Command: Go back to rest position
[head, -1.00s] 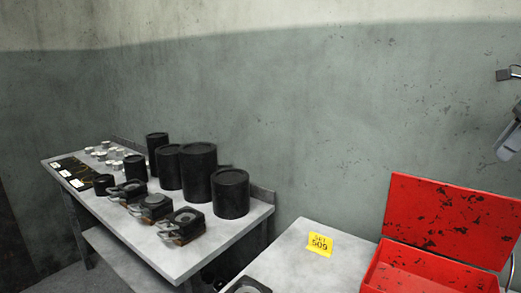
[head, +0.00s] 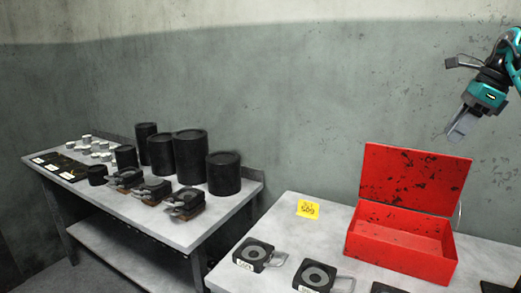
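My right gripper (head: 457,132) hangs at the upper right of the head view, in the air in front of the wall and above the red case. Its grey fingers point down and left and overlap from this side, so the gap between them does not show. I see nothing hanging from it. My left gripper is not in view.
An open red case (head: 400,262) stands on the right table (head: 285,215), beside a yellow card (head: 308,209) and several black dies with handles (head: 317,278). A left table (head: 190,240) holds black cylinders (head: 190,158), more dies and small metal pieces.

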